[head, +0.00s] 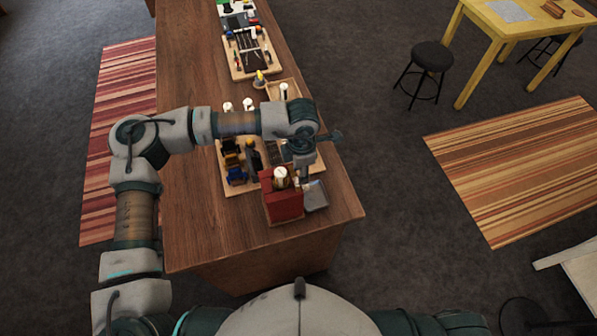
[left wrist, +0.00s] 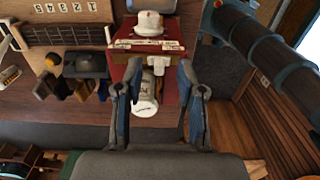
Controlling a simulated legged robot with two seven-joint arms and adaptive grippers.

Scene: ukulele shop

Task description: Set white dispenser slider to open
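A red box (head: 283,205) stands on the near end of the wooden counter, with a white round-topped dispenser (head: 280,177) on it. In the left wrist view the red box (left wrist: 172,45) has pale lettered strips on it and a white cap-like part (left wrist: 149,22) beyond them. A white cylindrical part (left wrist: 146,104) with a dark label shows between the fingers. My left gripper (head: 304,182) is over the box's right side. Its fingers (left wrist: 158,70) are apart, with a gap around the white part. I cannot make out the slider's position. My right gripper is out of view.
A grey tray (head: 316,196) is just right of the box. More trays (head: 247,62) stand farther along the counter (head: 190,225). Its near left part is clear.

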